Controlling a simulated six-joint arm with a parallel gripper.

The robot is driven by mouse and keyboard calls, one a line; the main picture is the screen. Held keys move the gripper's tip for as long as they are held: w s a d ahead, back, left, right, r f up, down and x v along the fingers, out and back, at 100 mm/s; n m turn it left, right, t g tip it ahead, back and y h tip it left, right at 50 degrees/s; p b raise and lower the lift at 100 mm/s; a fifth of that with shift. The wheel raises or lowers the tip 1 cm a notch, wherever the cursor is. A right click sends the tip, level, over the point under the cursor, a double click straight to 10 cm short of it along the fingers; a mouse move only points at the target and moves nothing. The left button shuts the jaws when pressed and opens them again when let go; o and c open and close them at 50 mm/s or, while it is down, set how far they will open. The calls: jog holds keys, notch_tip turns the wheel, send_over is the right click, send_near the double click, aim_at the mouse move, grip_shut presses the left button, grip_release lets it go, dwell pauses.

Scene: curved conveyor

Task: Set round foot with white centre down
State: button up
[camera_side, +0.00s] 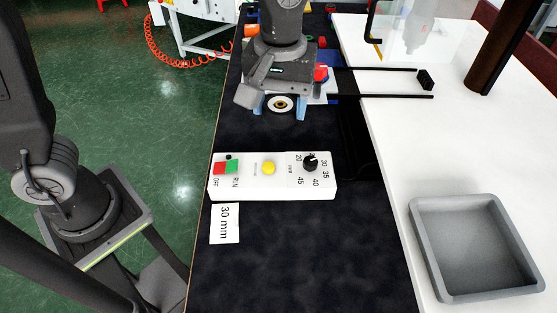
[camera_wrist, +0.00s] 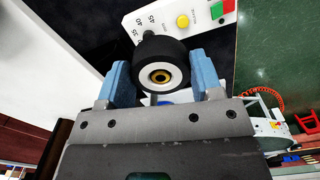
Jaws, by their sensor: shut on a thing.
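The round foot is black with a white centre and a brass-coloured hole (camera_side: 281,104). In the wrist view the foot (camera_wrist: 172,52) sits between the two blue fingers of my gripper (camera_wrist: 161,84), with its white face toward the camera. My gripper (camera_side: 280,105) is shut on the foot at the far part of the dark surface. In the side view the white face is turned toward the camera. I cannot tell whether the foot touches the surface beneath it.
A white control box (camera_side: 273,177) with red, green and yellow buttons and a black dial stands nearer the camera, with a "30 mm" card (camera_side: 225,223) beside it. A grey tray (camera_side: 478,290) lies at right on the white table. Coloured parts are behind my gripper. The dark surface in front is clear.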

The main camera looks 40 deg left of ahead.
aim_at(279, 217)
notch_tip(279, 217, down, 32)
jog(key=shift+s+f, duration=0.1)
dwell(0.6)
jog(key=o, duration=0.9)
jog(key=shift+f, duration=0.1)
